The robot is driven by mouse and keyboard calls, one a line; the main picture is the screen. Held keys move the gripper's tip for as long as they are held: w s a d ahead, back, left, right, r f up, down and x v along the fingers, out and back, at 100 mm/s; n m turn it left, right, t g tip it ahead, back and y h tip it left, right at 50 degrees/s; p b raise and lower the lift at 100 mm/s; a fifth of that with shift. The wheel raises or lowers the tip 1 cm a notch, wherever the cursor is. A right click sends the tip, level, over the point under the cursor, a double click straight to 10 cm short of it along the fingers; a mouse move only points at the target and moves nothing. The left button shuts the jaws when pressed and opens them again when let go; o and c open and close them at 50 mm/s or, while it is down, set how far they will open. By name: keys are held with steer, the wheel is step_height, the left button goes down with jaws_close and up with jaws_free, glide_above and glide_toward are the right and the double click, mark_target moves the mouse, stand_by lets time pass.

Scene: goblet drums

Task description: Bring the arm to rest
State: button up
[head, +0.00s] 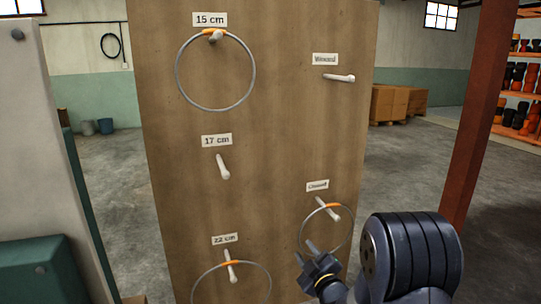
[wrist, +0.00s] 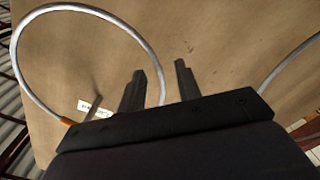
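My gripper (head: 308,254) is in front of the pegboard's lower right, by the small hoop. A hoop with an orange band (wrist: 26,88) also shows at left in the wrist view. My arm's dark wrist is at the lower right of the head view.
The brown board (head: 280,140) also holds a hoop (head: 178,78) at 15 cm and another hoop (head: 268,275) at 22 cm. The 17 cm peg (head: 223,167) and upper right peg (head: 340,78) are bare. A red-brown post (head: 478,115) stands right; open floor lies between.

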steer(key=shift+w+a+r+p, duration=0.15)
steer(key=shift+w+r+p, duration=0.25)
steer(key=shift+w+p, duration=0.1)
steer(key=shift+s+r+p, duration=0.1)
steer(key=shift+r+p, duration=0.15)
steer(key=shift+p, duration=0.2)
steer(key=s+d+r+m+h+p, duration=0.1)
steer(key=s+d, duration=0.3)
steer(key=s, duration=0.6)
steer(key=shift+r+h+p, duration=0.15)
steer(key=shift+h+p, duration=0.25)
steer(key=shift+p, duration=0.2)
steer(key=shift+d+m+p, duration=0.2)
steer(key=shift+m+p, duration=0.1)
steer(key=shift+p, duration=0.05)
